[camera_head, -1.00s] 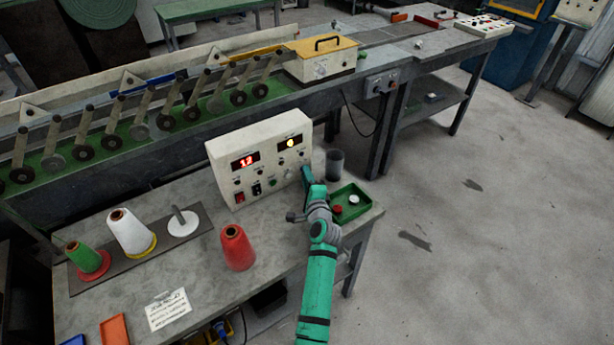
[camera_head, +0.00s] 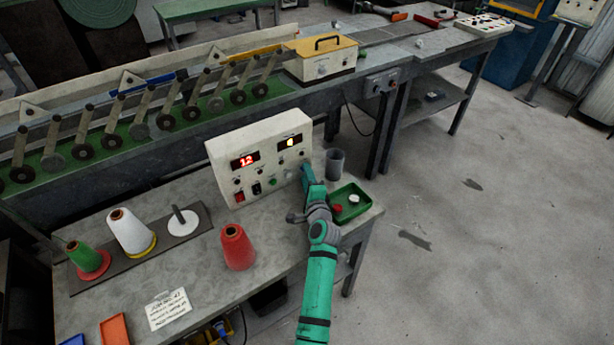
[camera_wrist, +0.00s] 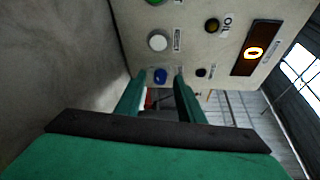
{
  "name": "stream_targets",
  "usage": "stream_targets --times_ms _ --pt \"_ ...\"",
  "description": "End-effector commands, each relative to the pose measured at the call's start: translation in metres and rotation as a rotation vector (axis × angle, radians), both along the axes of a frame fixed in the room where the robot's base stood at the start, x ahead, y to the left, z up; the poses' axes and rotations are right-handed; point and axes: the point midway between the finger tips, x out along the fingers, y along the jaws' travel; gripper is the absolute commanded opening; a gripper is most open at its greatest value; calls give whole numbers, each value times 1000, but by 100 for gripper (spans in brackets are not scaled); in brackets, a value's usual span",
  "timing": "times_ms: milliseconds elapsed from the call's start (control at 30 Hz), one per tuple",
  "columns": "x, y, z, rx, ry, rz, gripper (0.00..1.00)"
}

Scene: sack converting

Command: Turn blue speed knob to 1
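The blue speed knob (camera_wrist: 160,76) is on the face of the cream control box (camera_head: 235,152), at its right end. In the wrist view it shows between my gripper's two green fingertips (camera_wrist: 162,80), with a small gap on each side. My gripper (camera_head: 304,170) is open and empty in front of the box's lower right corner; in the head view it hides the blue knob. The amber display (camera_wrist: 254,53) is lit, seen sideways, and its digit is blurred; it also shows in the head view (camera_head: 290,142). The knob's scale marks cannot be read.
A white knob (camera_wrist: 158,41) and a black knob (camera_wrist: 201,72) sit close to the blue one. A grey cup (camera_head: 335,162) and a green tray (camera_head: 362,213) stand right of my gripper. A red cone (camera_head: 237,248) stands left on the table.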

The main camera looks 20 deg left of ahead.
Motion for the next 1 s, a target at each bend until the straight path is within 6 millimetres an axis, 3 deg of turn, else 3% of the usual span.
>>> stream_targets --times_ms 600,1000 --pt "-81 -49 9 -2 1 -3 35" --pt "-90 -54 10 0 0 -1 35"
